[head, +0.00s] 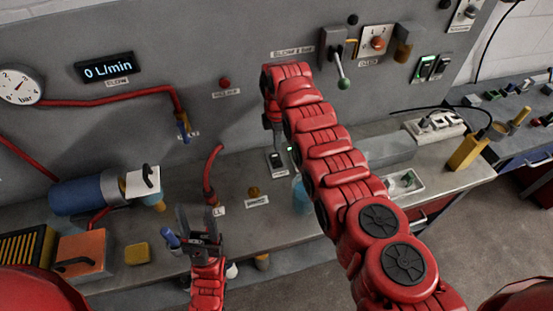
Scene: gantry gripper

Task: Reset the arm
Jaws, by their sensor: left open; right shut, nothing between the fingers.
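My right arm reaches from the lower right to the back of the bench. Its gripper (277,146) points down, shut and empty, just above or at a small labelled switch block (279,162) on the bench; I cannot tell whether it touches. My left gripper (198,222) is open and empty, with its fingers up, near the bench's front edge. A lever with a green knob (343,84) is on the wall panel, right of my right arm. A red button (225,83) is on the panel to the left.
A flow display (108,67) reads 0 L/min beside a pressure gauge (19,86). A red hose (110,98) crosses the panel. A blue cylinder (82,195), an orange box (84,254) and a yellow block (138,253) are at left. A white tray (406,186) stands right.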

